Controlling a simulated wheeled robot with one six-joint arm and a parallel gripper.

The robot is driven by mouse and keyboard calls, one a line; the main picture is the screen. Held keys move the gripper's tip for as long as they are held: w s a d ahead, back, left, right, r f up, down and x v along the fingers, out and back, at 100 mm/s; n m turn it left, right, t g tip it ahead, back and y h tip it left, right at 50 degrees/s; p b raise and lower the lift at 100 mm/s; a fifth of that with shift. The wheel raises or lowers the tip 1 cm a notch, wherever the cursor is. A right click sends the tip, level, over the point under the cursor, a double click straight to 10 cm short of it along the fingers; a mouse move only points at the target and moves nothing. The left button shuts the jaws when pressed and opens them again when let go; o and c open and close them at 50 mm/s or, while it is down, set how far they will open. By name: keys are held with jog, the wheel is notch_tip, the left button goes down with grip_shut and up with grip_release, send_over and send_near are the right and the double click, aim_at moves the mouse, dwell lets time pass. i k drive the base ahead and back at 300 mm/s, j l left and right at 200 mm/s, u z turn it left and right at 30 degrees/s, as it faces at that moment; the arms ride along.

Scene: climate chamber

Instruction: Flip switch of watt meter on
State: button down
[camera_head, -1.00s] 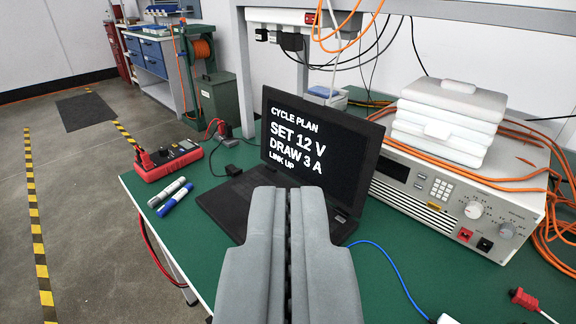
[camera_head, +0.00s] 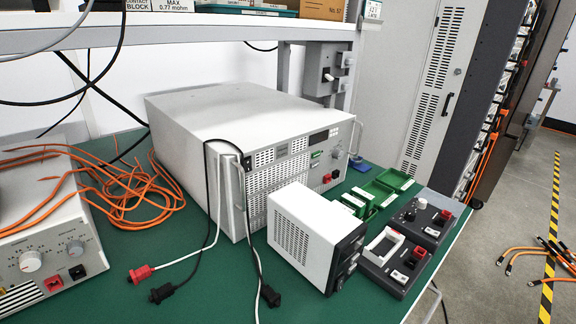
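No label reading watt meter is legible. A small white box (camera_head: 306,232) with a vented side and a dark front stands on the green bench; its front faces right and shows only at a steep angle, so any switch on it cannot be made out. To its right are two dark modules, a near one (camera_head: 385,276) with a white holder and a red part, and a far one (camera_head: 424,222) with a knob and a red part. I cannot tell which of these is the watt meter. My gripper is outside the view.
A large white instrument (camera_head: 230,115) stands behind the white box. Orange cables (camera_head: 125,185) lie at the left beside a power unit (camera_head: 60,250). Black and red plugs on leads lie in front. Green trays (camera_head: 380,195) sit behind the modules. The bench's right edge is close.

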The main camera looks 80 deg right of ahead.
aim_at(340, 287)
jog(key=z, duration=0.4)
jog(key=k+z, duration=0.1)
jog(key=z, duration=0.3)
jog(key=k+z, duration=0.1)
jog(key=z, duration=0.7)
jog(key=k+l, duration=0.15)
jog(key=k, duration=0.2)
jog(key=k+l+z, duration=0.1)
jog(key=k, duration=0.95)
